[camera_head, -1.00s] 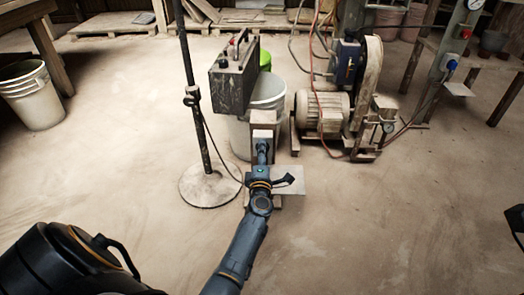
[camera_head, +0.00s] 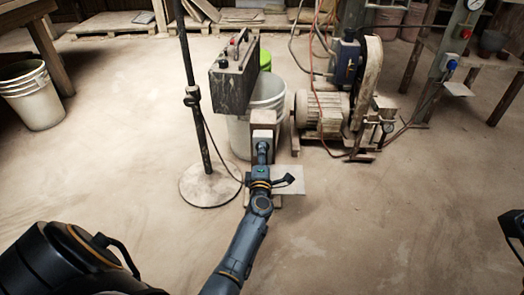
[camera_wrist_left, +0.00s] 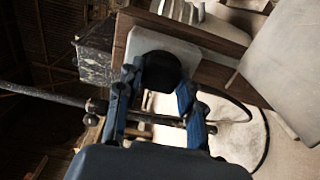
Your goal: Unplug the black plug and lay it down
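The black plug (camera_wrist_left: 160,72) sits against a white socket plate (camera_wrist_left: 178,45) on a brown wooden post; no gap between plug and plate can be made out. My left gripper (camera_wrist_left: 159,84) has one blue finger on each side of the plug, seemingly touching it, so it looks shut on the plug. In the head view my left gripper (camera_head: 263,150) reaches the front of the post, below the white plate (camera_head: 263,133), and hides the plug.
A stand with a round base (camera_head: 209,187) and upright pole is close left of my gripper. A pale flat board (camera_head: 289,180) lies right of it. A white bucket (camera_head: 268,92) and a motor (camera_head: 321,112) stand behind. Open floor lies in front and right.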

